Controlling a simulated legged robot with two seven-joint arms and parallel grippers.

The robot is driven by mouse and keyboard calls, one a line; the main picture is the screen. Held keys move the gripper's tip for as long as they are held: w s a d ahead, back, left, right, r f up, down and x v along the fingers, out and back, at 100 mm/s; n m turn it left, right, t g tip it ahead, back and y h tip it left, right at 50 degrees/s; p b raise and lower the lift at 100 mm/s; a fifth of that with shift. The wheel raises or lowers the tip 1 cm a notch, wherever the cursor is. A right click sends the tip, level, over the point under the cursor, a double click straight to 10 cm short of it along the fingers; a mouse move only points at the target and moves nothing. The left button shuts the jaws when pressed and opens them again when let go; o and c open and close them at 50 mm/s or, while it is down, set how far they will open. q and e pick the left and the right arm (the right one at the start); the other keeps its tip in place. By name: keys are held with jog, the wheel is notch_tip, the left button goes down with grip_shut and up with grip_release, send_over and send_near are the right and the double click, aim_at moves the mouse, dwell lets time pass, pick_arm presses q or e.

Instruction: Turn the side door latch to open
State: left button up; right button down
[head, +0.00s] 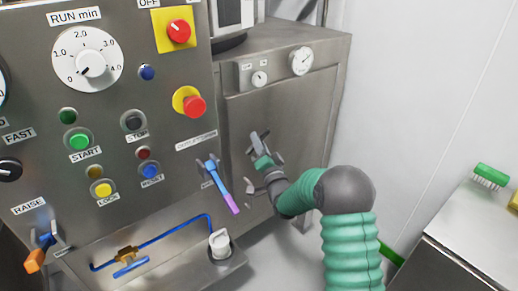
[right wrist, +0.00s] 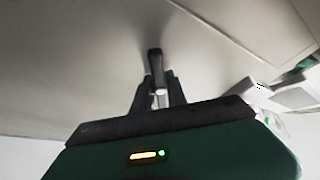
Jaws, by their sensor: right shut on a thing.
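The side door (head: 300,110) is a plain steel panel on the cabinet to the right of the control panel, and it looks closed. My right gripper (head: 250,172) is at this door, with its green arm coming in from the lower right. In the right wrist view, the two dark fingers of my right gripper (right wrist: 158,92) are shut on the latch (right wrist: 155,62), a short dark upright handle against the grey door. My left gripper is not in view.
The control panel (head: 115,112) with knobs and buttons stands left of the door. A blue and purple lever (head: 220,185) sticks out close to my right gripper. A white-capped fitting (head: 219,243) is below. A steel bench (head: 460,240) with a green brush (head: 490,177) is at right.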

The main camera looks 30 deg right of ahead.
jog(key=shift+a+f+n, duration=0.15)
jog(key=shift+f+n, duration=0.25)
dwell(1.0)
jog(key=c, duration=1.3)
grip_release()
jog(key=shift+w, duration=0.15)
jog(key=shift+r, duration=0.1)
jog(key=shift+r, duration=0.15)
jog(key=v, duration=1.7)
jog(key=shift+f, duration=0.25)
jog(key=shift+c, duration=0.3)
